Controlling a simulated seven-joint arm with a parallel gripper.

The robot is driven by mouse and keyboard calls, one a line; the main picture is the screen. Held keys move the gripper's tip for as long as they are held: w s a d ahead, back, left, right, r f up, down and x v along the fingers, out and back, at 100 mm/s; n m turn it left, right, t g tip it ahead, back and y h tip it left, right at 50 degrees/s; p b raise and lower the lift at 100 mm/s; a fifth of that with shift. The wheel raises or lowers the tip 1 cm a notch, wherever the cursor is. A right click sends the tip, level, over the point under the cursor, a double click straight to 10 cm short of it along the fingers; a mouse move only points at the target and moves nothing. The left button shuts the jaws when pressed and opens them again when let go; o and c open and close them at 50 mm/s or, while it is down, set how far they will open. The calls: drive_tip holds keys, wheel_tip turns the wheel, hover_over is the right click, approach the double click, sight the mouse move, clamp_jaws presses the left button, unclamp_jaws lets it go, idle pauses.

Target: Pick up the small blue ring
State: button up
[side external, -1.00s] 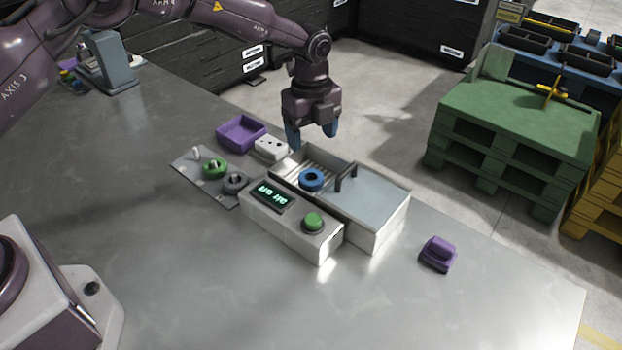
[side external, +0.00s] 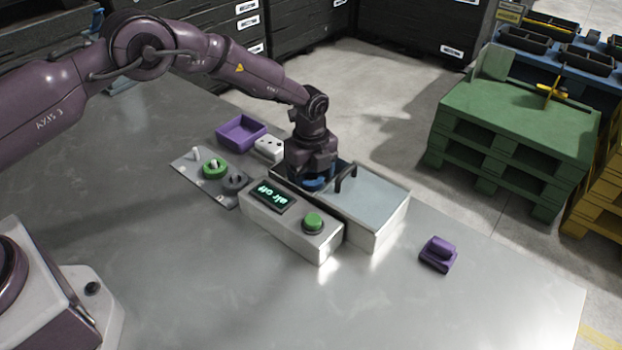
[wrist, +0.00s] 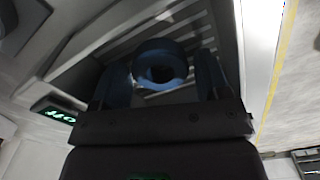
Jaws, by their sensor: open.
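The small blue ring (wrist: 160,45) lies on the slatted floor of the open part of the washer tray (wrist: 75,55) in the wrist view. My gripper (wrist: 163,70) is open, with its two blue fingers on the left and right of the ring. I cannot tell if either finger touches the ring. In the side view my gripper (side external: 312,184) points down into the tray bay, and the ring is mostly hidden behind it or merges with the blue fingers.
A black handle (side external: 346,178) and a covered section (side external: 368,198) adjoin the bay. In front is a control box (side external: 290,226) reading "air off", with a green button (side external: 313,222). A peg plate (side external: 188,172) with rings, a purple tray (side external: 241,134) and a purple block (side external: 438,254) are nearby.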

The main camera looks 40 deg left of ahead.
drive_tip(key=c, duration=0.8)
drive_tip(key=shift+o, duration=0.2)
drive_tip(key=shift+r, duration=0.1)
